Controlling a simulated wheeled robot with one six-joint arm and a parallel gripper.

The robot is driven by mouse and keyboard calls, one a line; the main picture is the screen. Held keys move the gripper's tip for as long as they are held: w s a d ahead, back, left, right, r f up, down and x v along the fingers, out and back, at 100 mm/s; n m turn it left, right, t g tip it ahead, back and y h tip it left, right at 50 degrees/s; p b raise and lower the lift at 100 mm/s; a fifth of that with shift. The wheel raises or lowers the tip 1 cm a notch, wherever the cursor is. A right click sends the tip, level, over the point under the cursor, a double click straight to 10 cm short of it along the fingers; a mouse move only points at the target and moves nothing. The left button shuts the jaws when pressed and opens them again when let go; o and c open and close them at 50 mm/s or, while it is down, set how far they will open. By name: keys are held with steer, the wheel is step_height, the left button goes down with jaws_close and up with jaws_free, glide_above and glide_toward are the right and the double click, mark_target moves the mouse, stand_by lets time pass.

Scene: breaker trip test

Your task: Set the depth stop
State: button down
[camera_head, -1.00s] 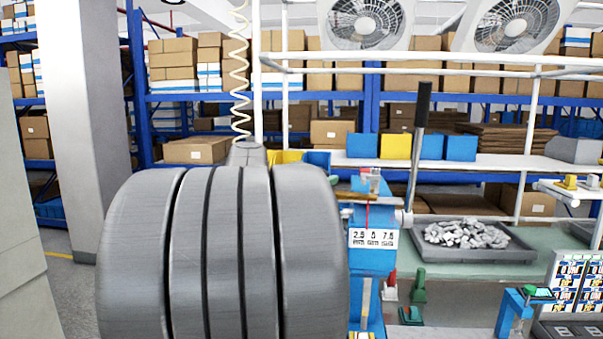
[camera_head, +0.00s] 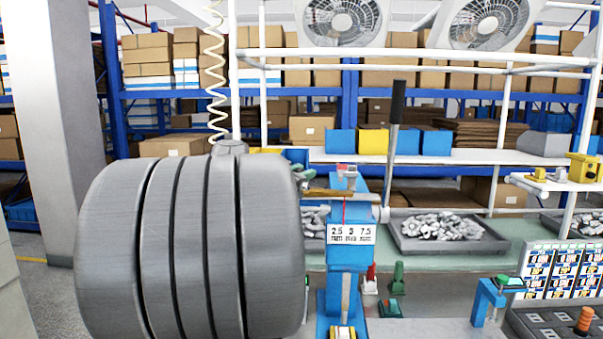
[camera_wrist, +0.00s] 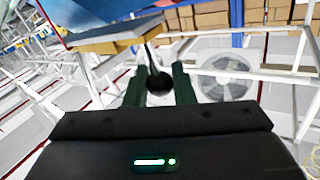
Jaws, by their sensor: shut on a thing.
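The blue press stand (camera_head: 348,258) stands on the bench right of centre in the head view. Its white scale plate (camera_head: 351,234) reads 2.5, 5, 7.5. A thin red pointer (camera_head: 345,212) hangs just left of the 5. A brass-coloured bar (camera_head: 343,194) crosses the stand above the plate. A lever with a black handle (camera_head: 397,102) stands nearly upright at its right. In the wrist view, my gripper (camera_wrist: 159,72) has its two green fingers shut on a round black knob (camera_wrist: 160,84). My large grey arm link hides the gripper in the head view.
Trays of grey parts (camera_head: 440,230) sit behind and right of the stand. Small red and green pieces (camera_head: 397,280) stand beside it. A blue bracket with a green top (camera_head: 490,298) and a printed label panel (camera_head: 562,272) are at right. Blue and yellow bins (camera_head: 373,141) line the shelf.

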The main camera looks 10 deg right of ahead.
steer(key=shift+w+a+p, duration=0.2)
steer(key=shift+a+p, duration=0.5)
steer(key=shift+p, duration=0.2)
steer(key=c, duration=1.6)
jaws_free()
steer(key=o, duration=0.3)
steer(key=shift+a, duration=0.3)
steer(key=shift+o, duration=0.2)
steer(key=shift+d, duration=0.15)
steer(key=b+v, duration=0.2)
steer(key=v, duration=1.1)
steer(key=shift+s+a+b, duration=0.25)
steer(key=shift+a+b, duration=0.05)
steer(key=shift+b, duration=0.1)
steer(key=shift+w+d, duration=0.1)
